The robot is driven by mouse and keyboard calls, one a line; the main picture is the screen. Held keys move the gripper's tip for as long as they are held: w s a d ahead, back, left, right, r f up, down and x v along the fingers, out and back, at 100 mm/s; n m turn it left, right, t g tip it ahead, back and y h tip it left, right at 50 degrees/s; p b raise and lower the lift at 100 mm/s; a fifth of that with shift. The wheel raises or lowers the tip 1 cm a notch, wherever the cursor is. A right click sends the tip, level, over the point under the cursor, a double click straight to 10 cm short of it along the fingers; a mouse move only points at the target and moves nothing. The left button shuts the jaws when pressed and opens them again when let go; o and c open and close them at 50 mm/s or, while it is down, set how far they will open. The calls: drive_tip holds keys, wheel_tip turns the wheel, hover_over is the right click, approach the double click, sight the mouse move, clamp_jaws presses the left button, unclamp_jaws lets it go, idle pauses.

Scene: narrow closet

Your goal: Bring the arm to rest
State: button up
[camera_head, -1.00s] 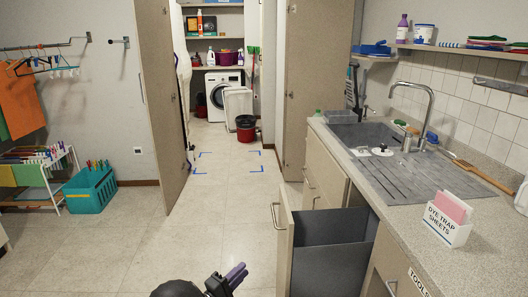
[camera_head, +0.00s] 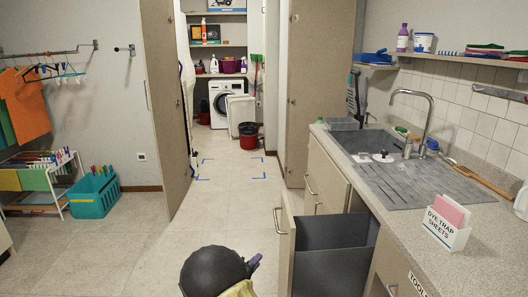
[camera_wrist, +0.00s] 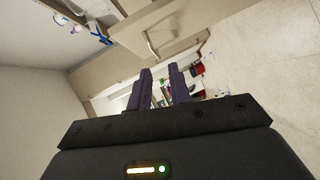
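My arm shows at the bottom of the head view as a dark rounded link. Only the purple tip of my gripper (camera_head: 254,262) shows past its right side. In the wrist view my gripper (camera_wrist: 162,88) has two purple fingers with a gap between them. The background shows through the gap and nothing is held. The gripper is in the air, over the floor left of the pulled-out drawer (camera_head: 330,230).
The counter with a sink (camera_head: 372,140) runs along the right. A dye trap sheets box (camera_head: 446,229) stands on it. A teal crate (camera_head: 93,194) and drying rack (camera_head: 45,183) stand left. The middle floor is clear up to the closet with the washing machine (camera_head: 219,103).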

drive_tip(key=s+d+r+m+g+y, duration=0.4)
drive_tip(key=d+r+y, duration=0.1)
drive_tip(key=d+y, duration=0.25)
drive_tip(key=s+d+r+m+g, duration=0.1)
drive_tip(key=s+d+m+g, duration=0.4)
drive_tip(key=s, duration=0.8)
drive_tip(key=s+d+r+m+g, duration=0.1)
drive_tip(key=s+d+g, duration=0.35)
drive_tip(key=s, duration=0.85)
wheel_tip(320, 180, up, 20)
drive_tip(key=d+t+p, duration=0.1)
drive_tip(key=t+p, duration=0.1)
drive_tip(key=p, duration=1.9)
drive_tip(key=shift+w+d+r+y, duration=0.25)
drive_tip(key=shift+w+y, duration=0.1)
drive_tip(key=shift+w, duration=0.1)
drive_tip(key=shift+f, duration=0.1)
drive_tip(key=shift+d, duration=0.1)
